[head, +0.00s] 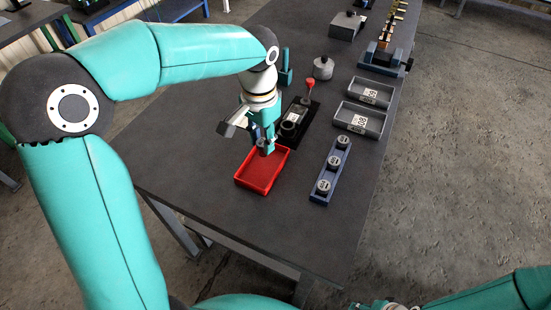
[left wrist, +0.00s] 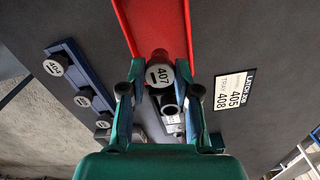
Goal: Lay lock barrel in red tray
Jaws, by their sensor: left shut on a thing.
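The lock barrel (left wrist: 160,72), a grey cylinder whose end face is marked 407, sits between the fingers of my left gripper (left wrist: 160,68) in the left wrist view. My left gripper (head: 266,150) is shut on it and hangs over the far end of the red tray (head: 257,178) in the head view. The red tray (left wrist: 155,14) also shows beyond the barrel in the left wrist view. No other thing shows on the tray's visible floor. Only a small part of my right gripper (head: 384,304) shows at the bottom edge, so its fingers are not clear.
A blue rack (head: 318,196) with several round grey pieces stands right of the red tray. Two grey trays (head: 350,122) lie farther back. A black stand (head: 284,138) is just beyond the red tray. The table's near part (head: 290,235) is clear.

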